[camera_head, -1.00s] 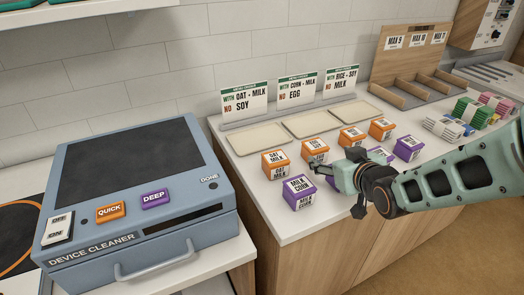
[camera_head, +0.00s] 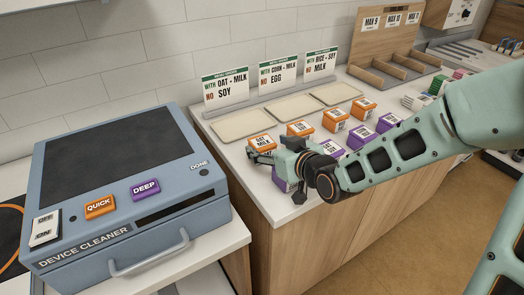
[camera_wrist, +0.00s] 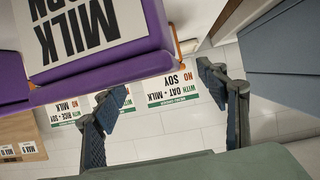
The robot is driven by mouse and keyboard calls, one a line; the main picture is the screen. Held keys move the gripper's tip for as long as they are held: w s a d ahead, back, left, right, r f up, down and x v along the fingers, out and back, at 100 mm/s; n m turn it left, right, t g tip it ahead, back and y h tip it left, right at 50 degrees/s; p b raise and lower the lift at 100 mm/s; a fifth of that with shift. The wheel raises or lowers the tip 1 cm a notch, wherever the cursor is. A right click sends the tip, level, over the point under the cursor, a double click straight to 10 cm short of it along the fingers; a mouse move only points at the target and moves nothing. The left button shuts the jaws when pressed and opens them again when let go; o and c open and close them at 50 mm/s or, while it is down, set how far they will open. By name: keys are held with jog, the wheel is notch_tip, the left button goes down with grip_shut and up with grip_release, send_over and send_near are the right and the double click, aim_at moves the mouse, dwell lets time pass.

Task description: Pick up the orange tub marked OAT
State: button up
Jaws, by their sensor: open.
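An orange tub with an OAT MILK label (camera_head: 262,143) stands at the near left of the counter, partly behind my gripper. More orange tubs stand in a row to its right, one (camera_head: 300,129) close beside it; their labels are too small to read. My gripper (camera_head: 273,174) is open and empty, at the purple tub (camera_head: 284,184) in front of the OAT MILK tub, which it partly hides. In the wrist view, a purple tub marked MILK CORN (camera_wrist: 85,40) fills the upper left, close to the open fingers (camera_wrist: 165,92). A thin orange edge shows behind it.
Other purple tubs (camera_head: 332,148) stand right of my gripper. Behind the orange row lie empty cream trays (camera_head: 241,125) and upright menu cards (camera_head: 226,88). The blue device cleaner (camera_head: 125,180) stands to the left, across a gap.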

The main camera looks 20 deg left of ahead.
aim_at(263, 143)
jog(key=x, duration=0.4)
jog(key=shift+a, duration=0.1)
jog(key=shift+r, duration=0.1)
jog(key=shift+c, duration=0.5)
jog(key=c, duration=1.3)
